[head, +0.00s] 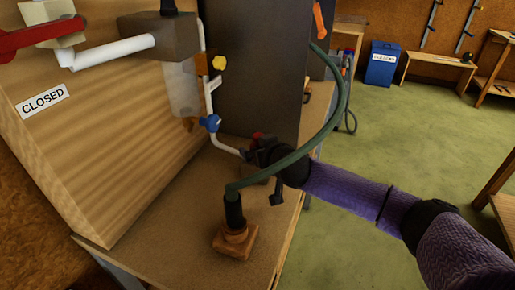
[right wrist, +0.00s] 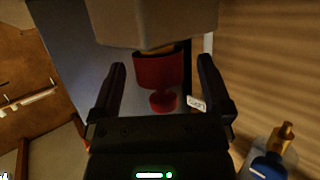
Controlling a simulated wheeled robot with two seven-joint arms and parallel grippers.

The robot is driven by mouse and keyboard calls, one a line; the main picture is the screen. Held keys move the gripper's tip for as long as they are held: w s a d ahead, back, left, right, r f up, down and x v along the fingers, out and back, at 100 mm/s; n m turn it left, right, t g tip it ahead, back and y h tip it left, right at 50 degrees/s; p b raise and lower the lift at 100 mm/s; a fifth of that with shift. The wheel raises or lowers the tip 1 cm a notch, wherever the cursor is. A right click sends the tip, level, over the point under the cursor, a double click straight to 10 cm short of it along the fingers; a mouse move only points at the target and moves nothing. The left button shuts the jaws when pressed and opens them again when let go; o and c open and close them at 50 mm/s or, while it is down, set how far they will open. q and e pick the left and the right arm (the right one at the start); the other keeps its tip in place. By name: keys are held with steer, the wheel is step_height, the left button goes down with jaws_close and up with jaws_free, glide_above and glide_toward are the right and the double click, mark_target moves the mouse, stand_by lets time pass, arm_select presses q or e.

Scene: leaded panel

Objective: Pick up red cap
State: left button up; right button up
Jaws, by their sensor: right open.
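The red cap (right wrist: 155,72) shows in the right wrist view, below a pale block, with a narrower red knob (right wrist: 163,101) at its lower end. My right gripper (right wrist: 162,85) is open, with one finger to each side of the cap in that view. I cannot tell whether the fingers touch it. In the head view my right gripper (head: 264,155) is by the dark panel, and a small bit of red (head: 257,136) shows beside it, mostly hidden. My left gripper is not in view.
A green hose (head: 335,110) arches over my right arm to an orange-brown base (head: 235,242) on the bench (head: 180,235). White piping with a blue valve (head: 210,123) and yellow knob (head: 219,62) stands close by. A wooden panel with a CLOSED sign (head: 42,101) is left.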

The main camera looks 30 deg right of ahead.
steer(key=shift+w+f, duration=0.1)
steer(key=shift+w, duration=0.2)
steer(key=c, duration=1.3)
